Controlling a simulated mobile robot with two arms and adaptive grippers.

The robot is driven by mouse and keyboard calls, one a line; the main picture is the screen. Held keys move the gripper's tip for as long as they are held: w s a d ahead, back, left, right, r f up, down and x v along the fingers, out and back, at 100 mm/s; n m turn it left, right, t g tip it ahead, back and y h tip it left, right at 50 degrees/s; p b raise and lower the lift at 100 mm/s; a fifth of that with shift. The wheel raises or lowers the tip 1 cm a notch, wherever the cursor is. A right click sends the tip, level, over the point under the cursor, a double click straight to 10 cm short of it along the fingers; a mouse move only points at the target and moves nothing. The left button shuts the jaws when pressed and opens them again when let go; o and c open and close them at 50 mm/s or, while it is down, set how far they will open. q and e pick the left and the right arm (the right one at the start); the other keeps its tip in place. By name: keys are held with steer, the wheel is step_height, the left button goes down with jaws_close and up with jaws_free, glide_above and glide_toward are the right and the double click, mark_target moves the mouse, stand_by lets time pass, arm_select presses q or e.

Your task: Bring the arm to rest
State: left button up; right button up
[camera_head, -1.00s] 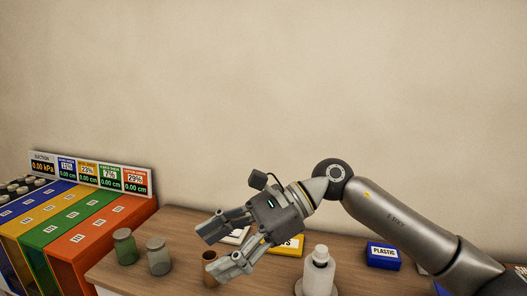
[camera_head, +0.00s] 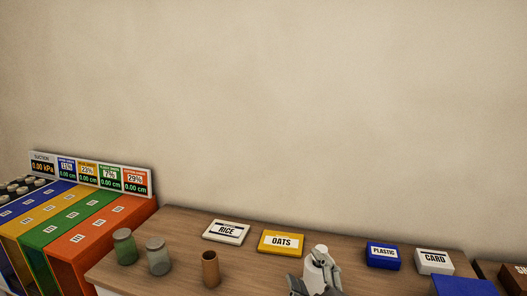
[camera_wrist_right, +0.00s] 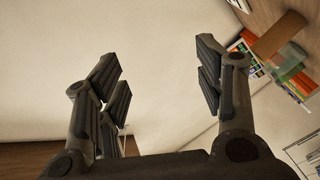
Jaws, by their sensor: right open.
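My right gripper (camera_head: 314,283) shows only in part at the bottom edge of the head view, in front of the white bottle (camera_head: 320,262) and hiding some of it. In the right wrist view the same gripper (camera_wrist_right: 163,78) has its two dark fingers spread wide apart. Nothing is between them except the plain wall behind. The rest of my right arm is out of the head view. My left gripper is in neither view.
The wooden table (camera_head: 190,228) holds a green jar (camera_head: 125,247), a grey jar (camera_head: 158,257) and a brown cylinder (camera_head: 210,269). Coloured bins (camera_head: 85,250) are left.

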steer(key=s+d+f+m+g+h, duration=0.1)
steer(key=s+d+f+m+g, duration=0.15)
steer(key=f, duration=0.35)
steer(key=s+d+f+m+g+h, duration=0.1)
steer(key=s+d+f+m+g, duration=0.15)
steer(key=s+f, duration=0.2)
steer(key=s+d+f+m+g, duration=0.2)
steer(key=s+f+g, duration=0.15)
steer(key=s, duration=0.35)
steer(key=s+d+f+m+g+h, duration=0.1)
steer(key=s+d+f+g, duration=0.1)
steer(key=s+f, duration=0.4)
steer(key=s+d+f+m+g, duration=0.1)
steer(key=s+f+m+g, duration=0.15)
steer(key=s, duration=0.65)
step_height(320, 180, down, 32)
steer(key=s+g+b, duration=0.2)
steer(key=b, duration=0.1)
steer(key=s+d+f+g+b, duration=0.1)
steer(key=s+d+f+b, duration=0.2)
steer(key=s+f, duration=1.3)
steer(key=shift+d+f+n+h, duration=0.2)
steer(key=shift+f+n+h, duration=0.15)
steer(key=shift+f, duration=0.15)
